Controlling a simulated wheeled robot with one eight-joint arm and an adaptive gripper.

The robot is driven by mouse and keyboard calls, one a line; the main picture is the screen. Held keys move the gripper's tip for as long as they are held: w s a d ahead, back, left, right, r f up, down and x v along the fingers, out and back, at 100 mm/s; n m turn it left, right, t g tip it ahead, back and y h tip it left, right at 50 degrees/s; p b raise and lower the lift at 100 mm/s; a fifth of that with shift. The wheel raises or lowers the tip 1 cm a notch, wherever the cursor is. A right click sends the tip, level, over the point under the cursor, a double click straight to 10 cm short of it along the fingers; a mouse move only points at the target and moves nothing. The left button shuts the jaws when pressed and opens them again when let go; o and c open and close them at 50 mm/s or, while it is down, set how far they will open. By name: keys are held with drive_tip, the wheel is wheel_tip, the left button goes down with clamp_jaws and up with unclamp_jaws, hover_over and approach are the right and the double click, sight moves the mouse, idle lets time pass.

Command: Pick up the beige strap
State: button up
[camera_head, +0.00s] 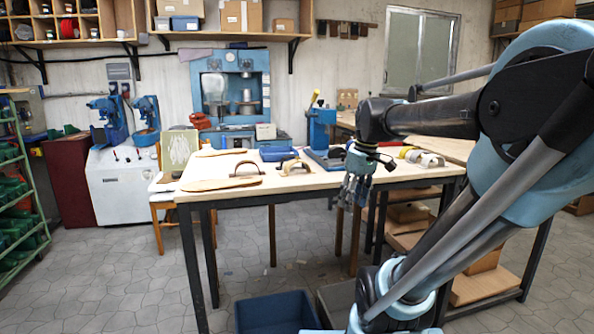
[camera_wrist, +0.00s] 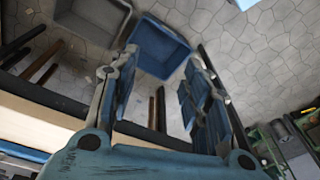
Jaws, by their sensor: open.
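A table (camera_head: 215,194) with a pale wooden top stands in front of me. A small beige arched piece (camera_head: 293,166), likely the beige strap, sits near its middle. A pale cream curved piece (camera_head: 428,158) lies farther right, so I cannot be sure which is the strap. My gripper (camera_head: 354,193) hangs at the table's front edge, to the right of the arched piece and apart from it, fingers pointing down. In the wrist view my gripper (camera_wrist: 160,75) is open with nothing between its fingers, above the floor. Neither strap candidate is clear in the wrist view.
A blue tray (camera_head: 278,154) and a blue hand press (camera_head: 321,128) stand behind. A blue bin (camera_head: 275,313) is on the floor in front of the table.

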drive_tip(key=w+a+r+n+g+y, duration=0.1)
drive_tip(key=w+a+r+n, duration=0.25)
drive_tip(key=w+r, duration=0.25)
drive_tip(key=w+a+r+n, duration=0.2)
drive_tip(key=w+r+n, duration=0.2)
drive_tip(key=w+r, duration=0.25)
drive_tip(key=n+g+y, duration=0.2)
drive_tip(key=n, duration=0.5)
approach(298, 160)
drive_tip(key=x, duration=0.2)
drive_tip(key=s+x, duration=0.1)
drive_tip(key=x, duration=0.2)
drive_tip(key=shift+a, duration=0.1)
drive_tip(key=shift+w+x, duration=0.15)
drive_tip(key=shift+x, duration=1.15)
drive_tip(key=shift+w+x, duration=0.1)
drive_tip(key=shift+x, duration=1.2)
drive_tip(key=c, duration=0.6)
